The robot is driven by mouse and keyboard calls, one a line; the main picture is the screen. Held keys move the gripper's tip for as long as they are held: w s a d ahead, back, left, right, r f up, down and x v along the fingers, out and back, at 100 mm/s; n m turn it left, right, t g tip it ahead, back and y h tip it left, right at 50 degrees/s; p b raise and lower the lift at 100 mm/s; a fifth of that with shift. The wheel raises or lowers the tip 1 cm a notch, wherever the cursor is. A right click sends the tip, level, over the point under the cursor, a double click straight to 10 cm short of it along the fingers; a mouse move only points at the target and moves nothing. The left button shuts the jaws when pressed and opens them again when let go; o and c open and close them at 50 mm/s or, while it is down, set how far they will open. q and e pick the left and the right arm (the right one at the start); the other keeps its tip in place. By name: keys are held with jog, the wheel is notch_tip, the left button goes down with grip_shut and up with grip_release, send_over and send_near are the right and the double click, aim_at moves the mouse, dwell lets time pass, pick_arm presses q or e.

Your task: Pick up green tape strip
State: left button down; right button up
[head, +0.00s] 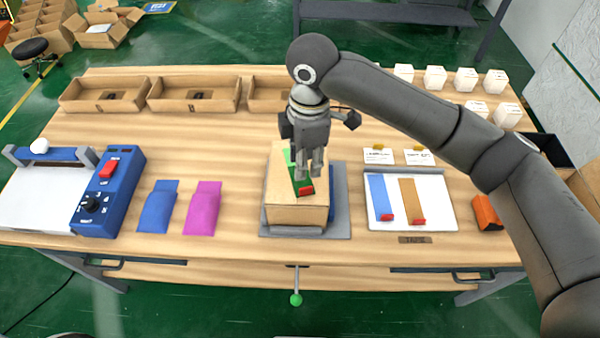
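The green tape strip (293,164) has a red end and lies on top of a light wooden block (296,214) near the middle of the table. My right gripper (310,174) points down over the block, its fingertips beside the strip near the red end. The fingers look close together, and I cannot tell whether they grip anything or touch the strip. The gripper body hides part of the strip's surroundings. A blue strip (378,192) and a brown strip (411,195), each with a red end, lie on a white board to the right. My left gripper is out of view.
The block stands on a grey base (342,222). Blue (157,208) and magenta (202,210) pouches lie to its left, beyond them a blue control box (107,205). Open wooden trays (195,107) line the back. Several white boxes (434,78) stand at back right. An orange object (487,212) lies right.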

jog(key=p, duration=0.1)
send_over(311, 187)
jog(key=f, duration=0.4)
jog(key=shift+w+a+f, duration=0.15)
jog(key=shift+w+a, duration=0.05)
jog(key=shift+a, duration=0.1)
jog(key=f, duration=0.1)
jog(key=f+p, duration=0.1)
jog(key=f, duration=0.1)
jog(key=f+p, duration=0.1)
jog(key=shift+s+d+f, duration=0.2)
jog(key=shift+d+f, duration=0.1)
jog(key=shift+d, duration=0.05)
jog(key=shift+f, duration=0.5)
grip_shut()
